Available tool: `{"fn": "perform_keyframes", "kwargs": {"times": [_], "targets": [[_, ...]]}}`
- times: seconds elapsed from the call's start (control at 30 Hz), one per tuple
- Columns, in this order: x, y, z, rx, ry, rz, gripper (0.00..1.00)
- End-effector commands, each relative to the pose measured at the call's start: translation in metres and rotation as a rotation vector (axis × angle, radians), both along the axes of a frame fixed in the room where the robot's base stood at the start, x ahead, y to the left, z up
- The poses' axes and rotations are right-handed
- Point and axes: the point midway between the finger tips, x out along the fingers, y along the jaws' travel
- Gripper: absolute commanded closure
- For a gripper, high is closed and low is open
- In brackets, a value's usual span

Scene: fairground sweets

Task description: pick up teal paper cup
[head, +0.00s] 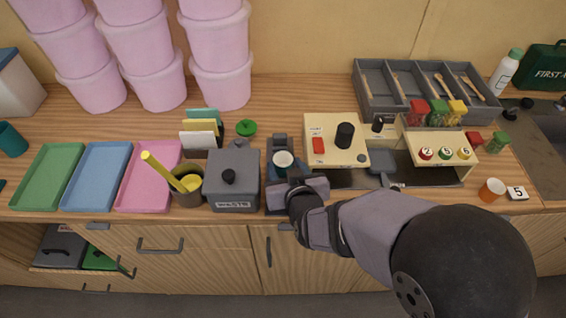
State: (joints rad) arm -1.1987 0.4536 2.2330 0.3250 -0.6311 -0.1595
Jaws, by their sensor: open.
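A teal paper cup (12,140) stands upright on the wooden counter at the far left, close to the picture's left edge. My gripper (287,184) is open, low over the counter's front middle, far to the right of the teal cup. A small dark-blue vessel with a pale round inside (283,160) is just beyond my gripper, which partly hides it; I cannot tell whether they touch.
Green (48,177), blue (96,177) and pink (148,178) trays lie right of the teal cup. A pot with a yellow-handled tool (188,190) and a grey waste bin (233,178) stand between them and my gripper. Pink tubs (150,75) stand behind.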

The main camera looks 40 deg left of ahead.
Motion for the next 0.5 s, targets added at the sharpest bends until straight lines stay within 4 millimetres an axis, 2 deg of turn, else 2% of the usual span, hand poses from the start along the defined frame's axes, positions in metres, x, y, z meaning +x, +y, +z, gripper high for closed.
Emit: {"fn": "perform_keyframes", "kwargs": {"times": [0.23, 0.5], "targets": [[0.014, 0.020, -0.013, -0.001, 0.000, -0.001, 0.55], [0.018, 0.027, -0.019, -0.001, 0.001, 0.000, 0.55]]}}
